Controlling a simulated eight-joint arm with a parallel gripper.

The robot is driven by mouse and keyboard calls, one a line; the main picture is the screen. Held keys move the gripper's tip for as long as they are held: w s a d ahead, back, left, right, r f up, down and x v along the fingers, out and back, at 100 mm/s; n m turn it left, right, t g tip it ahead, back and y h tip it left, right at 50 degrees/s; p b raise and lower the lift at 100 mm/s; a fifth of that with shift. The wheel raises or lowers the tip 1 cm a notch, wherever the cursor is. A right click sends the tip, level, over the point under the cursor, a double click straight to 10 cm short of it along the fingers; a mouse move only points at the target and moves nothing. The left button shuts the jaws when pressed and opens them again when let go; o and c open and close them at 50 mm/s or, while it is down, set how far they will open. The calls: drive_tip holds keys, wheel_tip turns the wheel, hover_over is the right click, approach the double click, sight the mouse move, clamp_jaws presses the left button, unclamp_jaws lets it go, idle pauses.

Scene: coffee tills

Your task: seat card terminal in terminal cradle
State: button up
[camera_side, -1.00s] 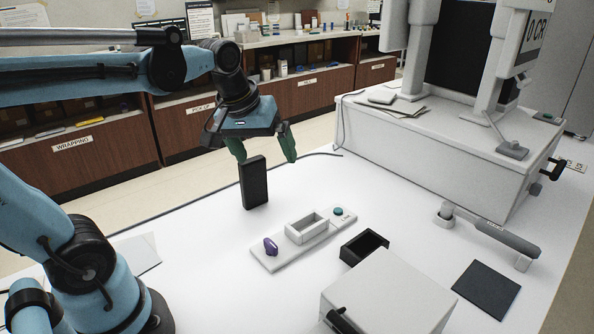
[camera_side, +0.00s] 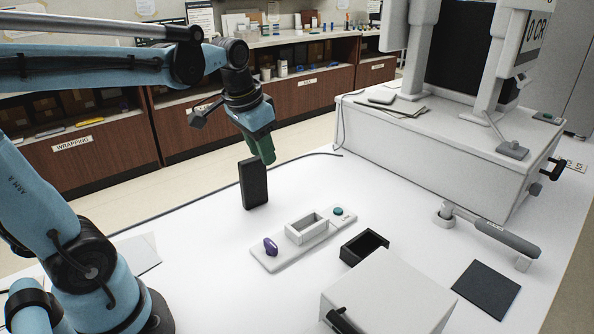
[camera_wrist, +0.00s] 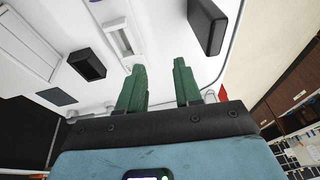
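The card terminal (camera_side: 254,183), a dark upright block, stands on the white table. It also shows at the upper right of the wrist view (camera_wrist: 207,27), outside the space between my fingers. The likely terminal cradle (camera_side: 307,229) is a white open-topped box on a white plate, right of the terminal. It shows partly at the top of the wrist view (camera_wrist: 121,38). My gripper (camera_side: 268,158) is just above and beside the terminal's top in the side view. Its green fingers are apart and empty in the wrist view (camera_wrist: 158,66).
A purple knob (camera_side: 271,246) and a teal button (camera_side: 338,211) flank the cradle on its plate. A black open box (camera_side: 364,248) and a white box (camera_side: 390,295) are nearer the front. A grey-handled tool (camera_side: 495,235) and a dark mat (camera_side: 486,289) are at right.

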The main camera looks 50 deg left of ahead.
sight(252, 159)
drive_tip(key=w+a+g, duration=0.1)
drive_tip(key=a, duration=0.2)
drive_tip(key=w+a+g, duration=0.1)
drive_tip(key=a, duration=0.2)
drive_tip(key=w+a+g, duration=0.1)
drive_tip(key=a, duration=0.2)
drive_tip(key=shift+r+h, duration=0.15)
drive_tip(key=shift+h, duration=0.25)
drive_tip(key=shift+a+f, duration=0.15)
drive_tip(key=shift+f, duration=0.1)
wheel_tip(252, 159, down, 7)
drive_tip(key=shift+f, duration=0.2)
drive_tip(key=c, duration=0.6)
drive_tip(key=shift+r, duration=2.05)
